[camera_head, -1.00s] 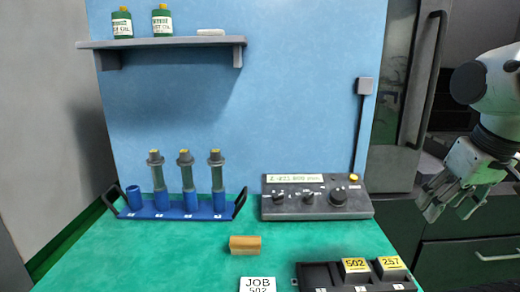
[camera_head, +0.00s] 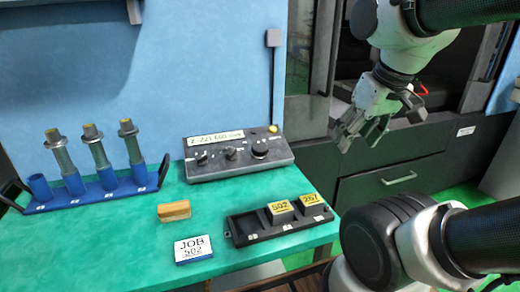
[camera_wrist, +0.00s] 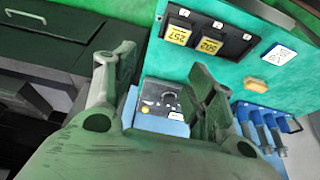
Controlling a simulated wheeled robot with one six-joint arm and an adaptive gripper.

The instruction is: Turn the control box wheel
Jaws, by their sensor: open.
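The dark grey control box (camera_head: 238,155) stands at the back right of the green table, with a display strip and several black knobs on its sloped face. The largest knob, the wheel (camera_head: 260,148), is at its right end. The box also shows in the wrist view (camera_wrist: 162,100), between my fingers and partly hidden by them. My gripper (camera_head: 360,130) is open and empty, in the air to the right of the box and apart from it. In the wrist view my gripper's fingers (camera_wrist: 165,75) are spread wide.
A black tray (camera_head: 245,234) holds yellow-labelled blocks 502 and 257. A JOB 502 card (camera_head: 193,249) and a tan block (camera_head: 174,211) lie on the table. A blue rack (camera_head: 45,207) with grey cylinders stands at left. A dark cabinet (camera_head: 395,170) is behind my gripper.

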